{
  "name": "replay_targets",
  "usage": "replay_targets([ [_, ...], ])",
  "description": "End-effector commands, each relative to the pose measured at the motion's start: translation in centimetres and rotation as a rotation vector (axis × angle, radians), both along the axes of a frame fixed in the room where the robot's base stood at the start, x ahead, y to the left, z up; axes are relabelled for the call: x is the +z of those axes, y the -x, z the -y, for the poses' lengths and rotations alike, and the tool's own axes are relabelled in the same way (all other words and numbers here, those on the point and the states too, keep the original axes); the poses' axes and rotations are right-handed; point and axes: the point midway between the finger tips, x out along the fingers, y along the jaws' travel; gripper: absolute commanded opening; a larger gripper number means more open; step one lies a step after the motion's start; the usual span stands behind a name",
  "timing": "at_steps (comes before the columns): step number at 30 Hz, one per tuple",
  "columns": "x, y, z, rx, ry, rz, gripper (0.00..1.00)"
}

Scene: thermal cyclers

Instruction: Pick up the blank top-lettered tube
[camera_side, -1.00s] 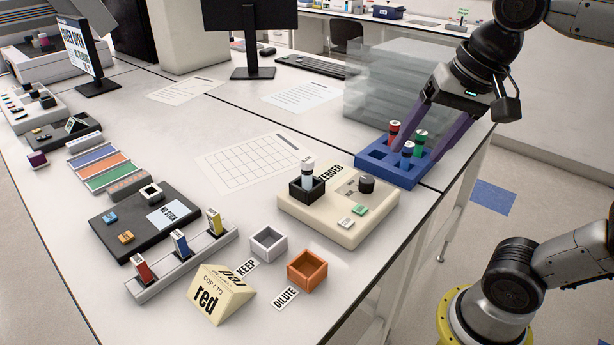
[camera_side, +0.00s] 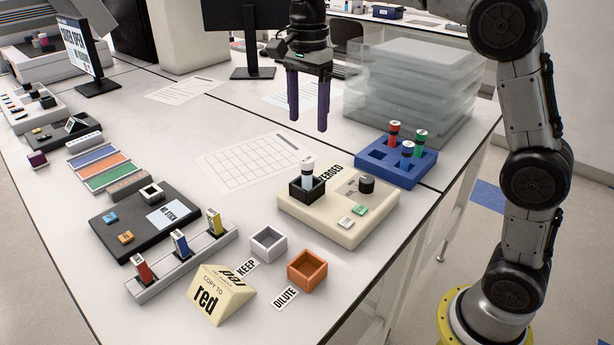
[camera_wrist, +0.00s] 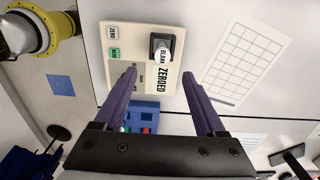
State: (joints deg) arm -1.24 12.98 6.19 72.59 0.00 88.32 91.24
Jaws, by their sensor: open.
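The tube with the white top lettered BLANK (camera_side: 308,173) stands upright in the black square holder on the cream instrument (camera_side: 330,212). In the wrist view the tube's lettered top (camera_wrist: 163,55) shows above and between my fingers. My gripper (camera_side: 308,125) is open and empty, fingers pointing down, above the table behind the instrument. It also shows in the wrist view (camera_wrist: 160,75), its two purple fingers wide apart. Nothing is between the fingertips at the tube's height; the gripper is clear of the tube.
White and orange open boxes (camera_side: 307,270) stand in front. A grid sheet (camera_side: 250,160) lies flat to the left.

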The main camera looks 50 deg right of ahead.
Motion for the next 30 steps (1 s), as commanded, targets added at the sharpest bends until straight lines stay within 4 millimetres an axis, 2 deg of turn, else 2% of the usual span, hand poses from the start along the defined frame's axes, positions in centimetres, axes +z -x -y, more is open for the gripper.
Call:
replay_targets([
  [3, -2.5, 0.1, 0.0, 0.001, 0.000, -0.004, 0.73],
  [9, -5.5, 0.1, 0.0, 0.001, 0.000, -0.002, 0.73],
  [16, -7.0, 0.0, 0.1, 0.001, 0.000, -0.001, 0.73],
  [25, -10.9, -0.4, 0.4, 0.001, 0.000, -0.002, 0.73],
  [30, -11.6, -0.5, 0.4, 0.001, 0.000, 0.001, 0.73],
])
